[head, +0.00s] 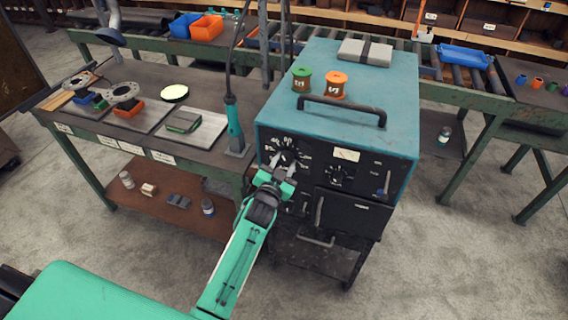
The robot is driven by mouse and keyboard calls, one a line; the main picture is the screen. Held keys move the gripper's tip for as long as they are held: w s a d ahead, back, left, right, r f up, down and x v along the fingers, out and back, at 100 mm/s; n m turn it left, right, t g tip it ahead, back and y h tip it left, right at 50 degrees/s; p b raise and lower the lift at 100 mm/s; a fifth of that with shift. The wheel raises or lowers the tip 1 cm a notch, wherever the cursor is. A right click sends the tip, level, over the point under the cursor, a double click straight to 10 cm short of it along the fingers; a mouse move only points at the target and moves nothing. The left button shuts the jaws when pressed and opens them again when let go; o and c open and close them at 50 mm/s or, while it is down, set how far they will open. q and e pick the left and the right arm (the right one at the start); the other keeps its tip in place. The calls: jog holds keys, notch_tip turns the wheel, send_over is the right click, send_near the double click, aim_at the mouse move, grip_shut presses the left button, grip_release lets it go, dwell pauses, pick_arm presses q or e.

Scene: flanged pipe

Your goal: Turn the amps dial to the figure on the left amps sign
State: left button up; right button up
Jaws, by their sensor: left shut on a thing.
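A blue welding machine (390,110) stands at the right end of the bench, its black front panel facing me. The large dial (286,155) with a ring of white figures is at the panel's upper left; I take it as the amps dial. My left gripper (285,167) is shut on its knob and hides part of it; the figure it points to is unreadable. A smaller dial (340,176) sits to its right. Small white signs line the bench's front edge, including one at the left (64,128); their writing is too small to read. My right gripper is not in view.
A green spool (302,79), an orange spool (336,85) and a black handle (342,108) are on the machine's top. A teal torch (234,125) stands close left of the panel. Flanged parts (125,94) lie on the bench. Floor in front is clear.

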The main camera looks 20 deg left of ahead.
pick_arm(q)
jog(key=m, duration=0.3)
jog(key=shift+m, duration=0.8)
jog(key=o, duration=1)
jog(key=shift+s+b, duration=0.1)
jog(key=shift+b, duration=0.2)
jog(key=shift+s+f, duration=0.15)
jog(key=shift+s, duration=0.2)
jog(key=s+b, duration=0.3)
jog(key=s, duration=1)
jog(key=shift+a+b, duration=0.25)
jog(key=shift+b, duration=0.15)
